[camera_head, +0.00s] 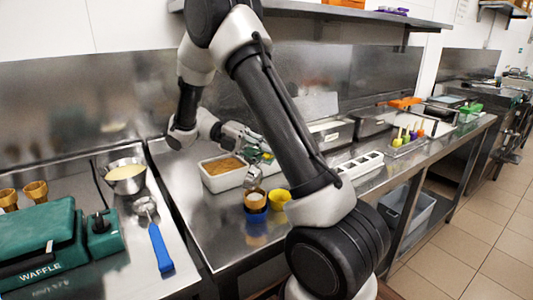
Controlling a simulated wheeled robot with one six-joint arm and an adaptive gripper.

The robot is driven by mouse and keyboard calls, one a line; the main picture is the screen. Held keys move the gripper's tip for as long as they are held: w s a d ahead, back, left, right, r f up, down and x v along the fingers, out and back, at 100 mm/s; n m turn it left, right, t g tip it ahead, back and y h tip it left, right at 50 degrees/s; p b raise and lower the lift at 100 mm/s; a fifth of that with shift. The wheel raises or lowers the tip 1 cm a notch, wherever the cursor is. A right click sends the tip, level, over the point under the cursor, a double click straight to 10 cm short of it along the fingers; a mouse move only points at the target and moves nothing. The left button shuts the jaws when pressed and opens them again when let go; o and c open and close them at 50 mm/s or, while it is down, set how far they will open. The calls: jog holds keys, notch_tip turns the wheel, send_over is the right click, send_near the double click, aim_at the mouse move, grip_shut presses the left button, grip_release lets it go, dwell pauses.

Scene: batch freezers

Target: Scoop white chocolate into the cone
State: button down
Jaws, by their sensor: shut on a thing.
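A tan cone (255,199) stands upright in a blue holder (257,214) on the steel counter. Its top looks pale inside, but it is too small to tell what it holds. My gripper (257,157) is above and just behind the cone, shut on a scoop whose metal bowl (252,177) hangs just over the cone. I cannot tell whether the bowl touches it or holds anything. Most of the scoop's handle is hidden by the gripper. A white tub (222,184) with caramel-coloured contents is left of the gripper. I cannot make out which container holds white chocolate.
A yellow cup (280,199) stands right beside the cone's holder. A metal bowl (126,178), a blue-handled ladle (159,247) and a green waffle maker (45,240) are at the left, with two waffle cones (35,191). A white slotted rack (361,164) is at the right. Counter in front of the tub is clear.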

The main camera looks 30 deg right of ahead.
jog(key=t+y, duration=0.1)
jog(key=r+t+y, duration=0.1)
jog(key=t, duration=0.1)
jog(key=shift+s+d+r+t, duration=0.15)
jog(key=shift+s+r+t, duration=0.05)
jog(key=shift+s+t, duration=0.1)
jog(key=t, duration=0.1)
jog(key=t+y, duration=0.2)
jog(key=shift+s+d+r+m, duration=0.2)
jog(key=shift+s+r+m, duration=0.1)
jog(key=shift+s+r, duration=0.1)
jog(key=shift+s+d+r+t+y, duration=0.15)
jog(key=shift+t+y, duration=0.35)
jog(key=shift+t, duration=0.3)
jog(key=r+t+y, duration=0.1)
jog(key=s+t+y, duration=0.1)
jog(key=t, duration=0.1)
jog(key=r+t, duration=0.1)
jog(key=shift+s+d+r+t+y, duration=0.15)
jog(key=shift+d+r+t+y, duration=0.1)
jog(key=shift+r+t+y, duration=0.15)
